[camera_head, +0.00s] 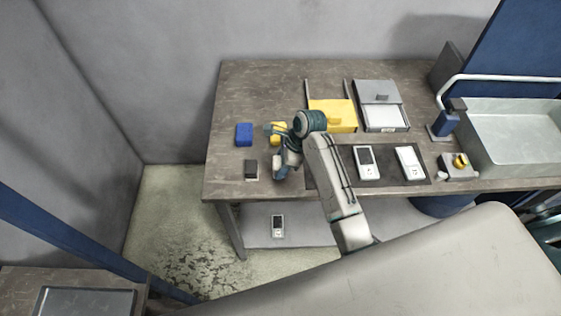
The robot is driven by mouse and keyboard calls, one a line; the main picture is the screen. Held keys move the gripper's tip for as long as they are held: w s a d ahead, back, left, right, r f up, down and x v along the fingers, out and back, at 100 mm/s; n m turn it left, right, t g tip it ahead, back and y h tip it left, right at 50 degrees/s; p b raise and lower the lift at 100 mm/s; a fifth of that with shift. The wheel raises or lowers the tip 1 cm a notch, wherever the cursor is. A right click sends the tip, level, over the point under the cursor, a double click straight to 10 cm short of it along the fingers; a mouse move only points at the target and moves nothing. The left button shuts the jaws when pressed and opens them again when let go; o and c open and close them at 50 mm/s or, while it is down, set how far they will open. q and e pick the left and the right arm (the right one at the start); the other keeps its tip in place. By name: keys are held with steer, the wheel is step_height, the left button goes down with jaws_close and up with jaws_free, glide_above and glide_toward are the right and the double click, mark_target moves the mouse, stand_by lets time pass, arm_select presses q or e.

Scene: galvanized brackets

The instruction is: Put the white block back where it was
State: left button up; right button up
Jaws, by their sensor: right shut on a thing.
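My right gripper (280,168) is low over the front left part of the worktable, between the black block and the dark mat. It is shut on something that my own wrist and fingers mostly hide. No white block shows clearly apart from the gripper, and I cannot make out the held thing's colour. A blue block (244,133) stands at the table's left. A yellow block (277,128) is just behind the gripper, partly covered by it. My left gripper is not in view.
A yellow drawer box (345,111) and a grey drawer box (378,92) stand at the back. White devices (365,165) (409,161) lie on the dark mat (389,176). A metal sink (515,125) is at the right. The back left tabletop is clear.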

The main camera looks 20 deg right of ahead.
steer(key=shift+w+d, duration=0.2)
steer(key=shift+w, duration=0.5)
step_height(320, 180, down, 3)
steer(key=shift+r+p, duration=0.1)
steer(key=shift+p, duration=0.85)
steer(key=shift+f, duration=0.4)
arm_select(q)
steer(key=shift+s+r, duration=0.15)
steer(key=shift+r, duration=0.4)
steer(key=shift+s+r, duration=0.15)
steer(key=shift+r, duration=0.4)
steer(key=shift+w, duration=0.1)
arm_select(e)
steer(key=shift+f, duration=0.15)
steer(key=o, duration=0.9)
arm_select(q)
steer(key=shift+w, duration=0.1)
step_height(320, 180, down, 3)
steer(key=b, duration=0.2)
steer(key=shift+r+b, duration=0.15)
steer(key=shift+b, duration=0.2)
arm_select(e)
steer(key=v, duration=1.2)
